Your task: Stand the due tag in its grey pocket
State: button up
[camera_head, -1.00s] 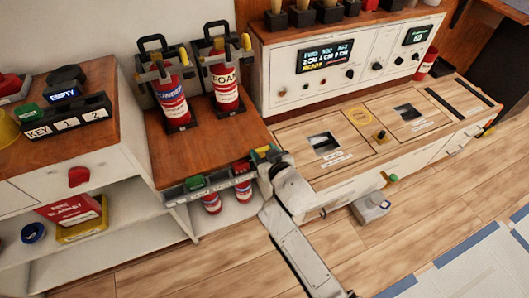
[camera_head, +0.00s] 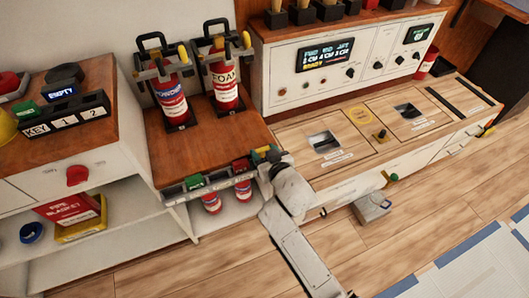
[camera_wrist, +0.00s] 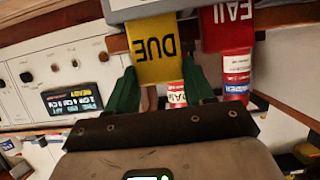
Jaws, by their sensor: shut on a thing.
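The yellow DUE tag (camera_wrist: 154,50) shows in the wrist view with its lettering upside down. My gripper (camera_wrist: 163,82), with green fingers, is shut on it at the picture-lower end. The tag's other end meets a grey body (camera_wrist: 160,8) at the picture top, likely the pocket. I cannot tell whether the tag is inside it or in front of it. In the head view my gripper (camera_head: 266,155) is at the right end of the grey rack (camera_head: 174,197) on the bench front. The tag is mostly hidden there.
A red FAIL tag (camera_wrist: 227,27) hangs beside the yellow tag, to its right. A green tag (camera_head: 194,182) stands farther left along the rack. Extinguishers (camera_head: 172,97) stand on the bench behind. A white console (camera_head: 285,90) stands at the back right.

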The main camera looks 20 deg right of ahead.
jog(key=shift+f+b, duration=1)
jog(key=shift+f, duration=0.1)
jog(key=o, duration=1.1)
jog(key=p+v, duration=0.5)
jog(key=v, duration=0.5)
jog(key=shift+s+r, duration=0.2)
jog(key=shift+s, duration=0.15)
